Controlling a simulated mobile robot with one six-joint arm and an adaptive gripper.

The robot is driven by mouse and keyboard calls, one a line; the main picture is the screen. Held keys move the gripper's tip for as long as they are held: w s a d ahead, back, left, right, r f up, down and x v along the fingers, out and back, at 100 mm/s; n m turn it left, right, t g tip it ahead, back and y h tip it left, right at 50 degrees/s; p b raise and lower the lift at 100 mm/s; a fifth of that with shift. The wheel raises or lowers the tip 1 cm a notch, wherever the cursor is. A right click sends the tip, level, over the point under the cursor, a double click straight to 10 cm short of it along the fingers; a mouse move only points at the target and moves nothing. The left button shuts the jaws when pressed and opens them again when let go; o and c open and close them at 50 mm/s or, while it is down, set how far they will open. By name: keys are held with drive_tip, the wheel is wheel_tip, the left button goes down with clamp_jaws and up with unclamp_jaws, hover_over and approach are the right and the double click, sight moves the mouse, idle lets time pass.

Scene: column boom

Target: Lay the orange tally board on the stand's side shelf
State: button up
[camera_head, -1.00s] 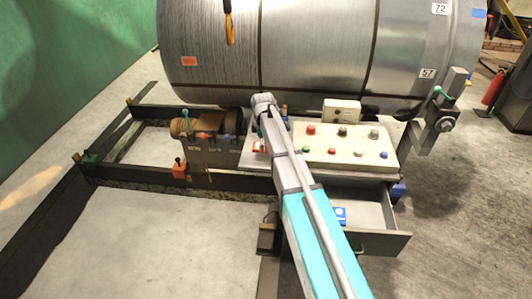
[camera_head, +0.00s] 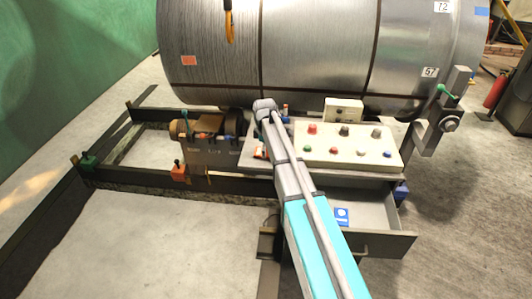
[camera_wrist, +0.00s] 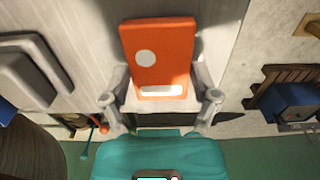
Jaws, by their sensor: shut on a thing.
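The orange tally board (camera_wrist: 161,62), with a pale round spot and a white strip, is between the fingertips of my gripper (camera_wrist: 160,88) in the wrist view. My gripper is shut on its side edges near its lower end. A pale grey surface lies behind the board; whether the board touches it I cannot tell. In the head view only a small orange and white part of the board (camera_head: 260,152) shows left of my arm. My arm hides most of the gripper there. The stand's side shelf seems to be the grey plate (camera_head: 251,163) left of the control panel.
The control panel (camera_head: 345,146) with several coloured buttons is right of my arm. An open drawer (camera_head: 385,240) juts out below it, with a blue item (camera_head: 342,216) inside. A large metal coil (camera_head: 310,50) stands behind. A motor unit (camera_head: 205,150) sits left of the plate.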

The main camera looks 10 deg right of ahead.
drive_tip(key=shift+f+b, duration=0.35)
drive_tip(key=o, duration=0.9)
drive_tip(key=shift+r, duration=0.1)
drive_tip(key=shift+r+p, duration=0.2)
drive_tip(key=shift+p, duration=0.1)
wheel_tip(320, 180, up, 12)
drive_tip(key=p, duration=1.2)
drive_tip(key=shift+r, duration=0.1)
